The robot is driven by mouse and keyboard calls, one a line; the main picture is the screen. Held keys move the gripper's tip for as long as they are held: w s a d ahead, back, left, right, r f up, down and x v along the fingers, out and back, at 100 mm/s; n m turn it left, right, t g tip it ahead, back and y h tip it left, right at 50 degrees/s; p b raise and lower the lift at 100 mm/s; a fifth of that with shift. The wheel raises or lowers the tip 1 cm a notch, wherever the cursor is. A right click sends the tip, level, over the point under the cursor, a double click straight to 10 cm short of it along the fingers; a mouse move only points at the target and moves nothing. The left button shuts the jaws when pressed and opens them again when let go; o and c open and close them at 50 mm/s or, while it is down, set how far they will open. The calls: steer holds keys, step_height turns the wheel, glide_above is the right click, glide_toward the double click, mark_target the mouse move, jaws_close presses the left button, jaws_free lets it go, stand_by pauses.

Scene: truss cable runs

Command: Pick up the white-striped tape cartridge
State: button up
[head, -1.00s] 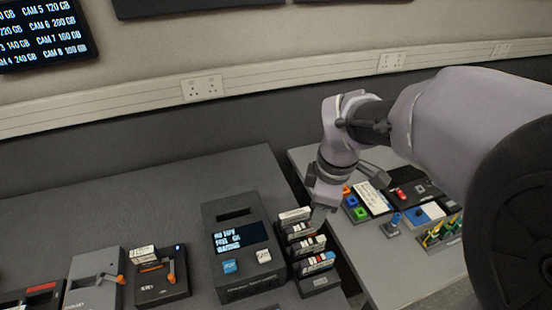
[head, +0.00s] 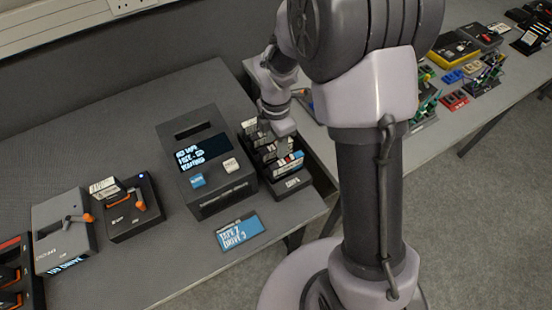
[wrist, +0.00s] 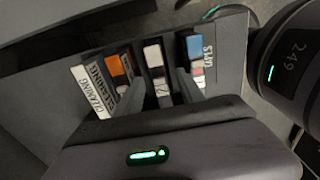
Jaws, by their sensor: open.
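The white-striped tape cartridge (wrist: 153,57) stands in a slot of the dark rack (wrist: 232,52), between an orange-striped cartridge (wrist: 117,67) and a blue-striped cartridge (wrist: 194,47) in the wrist view. My gripper (wrist: 161,88) is open and close over the rack, with grey fingers on either side of the white-striped cartridge. I cannot tell whether they touch it. In the head view my gripper (head: 264,128) is over the rack (head: 291,184) and hides part of the cartridges.
A cartridge labelled CLEANING (wrist: 92,90) stands at the rack's left in the wrist view. A machine with a screen (head: 208,160) stands close left of the rack. A blue sign (head: 239,232) lies in front. Clear desk surface (head: 185,275) lies near the front edge.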

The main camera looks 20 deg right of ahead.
step_height(320, 180, down, 2)
steer(key=shift+f, duration=0.2)
steer(key=shift+r, duration=0.15)
steer(key=shift+c, duration=1)
jaws_close()
